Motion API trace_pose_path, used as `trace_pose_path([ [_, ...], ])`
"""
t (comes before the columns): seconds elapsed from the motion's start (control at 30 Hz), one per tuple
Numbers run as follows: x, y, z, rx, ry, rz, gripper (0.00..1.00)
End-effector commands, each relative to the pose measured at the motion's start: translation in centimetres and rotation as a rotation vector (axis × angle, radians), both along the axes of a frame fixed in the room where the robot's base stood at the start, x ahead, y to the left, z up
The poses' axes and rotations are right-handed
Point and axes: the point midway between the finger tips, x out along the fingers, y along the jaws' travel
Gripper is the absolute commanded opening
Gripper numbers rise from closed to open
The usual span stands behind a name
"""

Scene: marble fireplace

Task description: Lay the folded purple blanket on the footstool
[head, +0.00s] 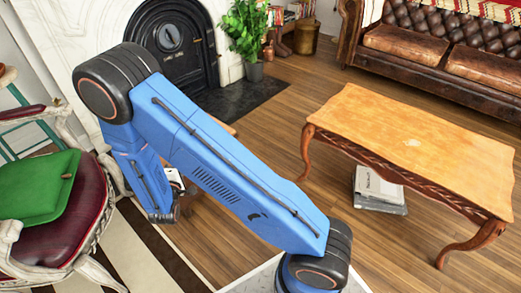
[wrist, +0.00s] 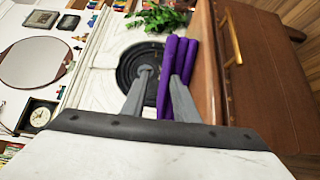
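The folded purple blanket (wrist: 183,58) shows in the wrist view, which is turned on its side. It lies in several layers against the top of a brown wooden piece of furniture (wrist: 262,75) with a gold-coloured handle. My gripper (wrist: 160,75) is open, its fingertips at the blanket. Some purple shows between the fingers and some beyond the right finger; a gap shows beside the left finger. In the head view my blue arm hides the blanket and the gripper's fingers. I cannot make out a footstool for certain in either view.
A chair with a green cushion (head: 40,187) stands at the left. A wooden coffee table (head: 410,145) is at the right, with a stack of books (head: 380,190) under it. A leather sofa (head: 440,50) and a potted plant (head: 246,35) are behind. Wooden floor (head: 290,110) lies open before the fireplace.

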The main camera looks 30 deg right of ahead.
Motion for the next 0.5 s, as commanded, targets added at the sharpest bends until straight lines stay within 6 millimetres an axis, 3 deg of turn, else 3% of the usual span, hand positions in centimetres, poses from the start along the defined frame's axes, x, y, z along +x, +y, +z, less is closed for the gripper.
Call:
trace_pose_path([
  [0.27, -2.3, -8.7, 7.7, 0.028, 0.049, -0.285, 0.27],
  [0.5, -6.5, -15.5, 12.7, 0.102, 0.131, -0.514, 0.27],
])
